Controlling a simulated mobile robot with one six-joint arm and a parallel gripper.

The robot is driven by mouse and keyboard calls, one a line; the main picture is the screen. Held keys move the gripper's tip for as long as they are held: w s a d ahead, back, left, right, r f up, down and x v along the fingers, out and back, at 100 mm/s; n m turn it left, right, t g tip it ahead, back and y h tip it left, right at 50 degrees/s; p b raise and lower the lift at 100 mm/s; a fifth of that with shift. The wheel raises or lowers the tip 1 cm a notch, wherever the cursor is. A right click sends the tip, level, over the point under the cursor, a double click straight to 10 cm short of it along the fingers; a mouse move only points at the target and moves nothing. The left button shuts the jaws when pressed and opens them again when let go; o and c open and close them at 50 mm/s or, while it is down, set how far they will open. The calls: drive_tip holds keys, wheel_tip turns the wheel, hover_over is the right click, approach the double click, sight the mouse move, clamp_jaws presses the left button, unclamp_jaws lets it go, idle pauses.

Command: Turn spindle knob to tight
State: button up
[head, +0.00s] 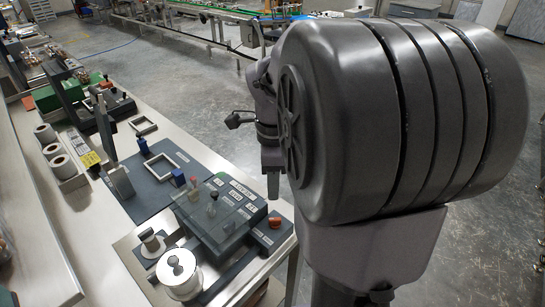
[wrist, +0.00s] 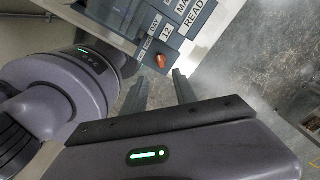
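An orange-red knob (head: 275,222) sits on a dark box at the right front of the labelled machine in the head view. The wrist view shows it as an orange knob (wrist: 161,61) beside a "12" label, just beyond my fingertips. A white spool (head: 184,284) with a grey knob-like cap (head: 180,262) stands at the machine's front left. I cannot tell which of these is the spindle knob, nor read its setting. My gripper (wrist: 161,76) is open, with its two dark fingers apart and nothing between them.
The machine's cover (head: 213,218) carries small upright posts and white labels. A smaller dark-capped reel (head: 151,240) stands left of it. Upright panels (head: 118,181) and a square frame (head: 160,165) are further back. Open floor (head: 215,110) lies right of the bench.

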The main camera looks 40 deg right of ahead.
wheel_tip(320, 180, up, 5)
drive_tip(key=shift+f+p, duration=0.2)
drive_tip(key=shift+p, duration=0.35)
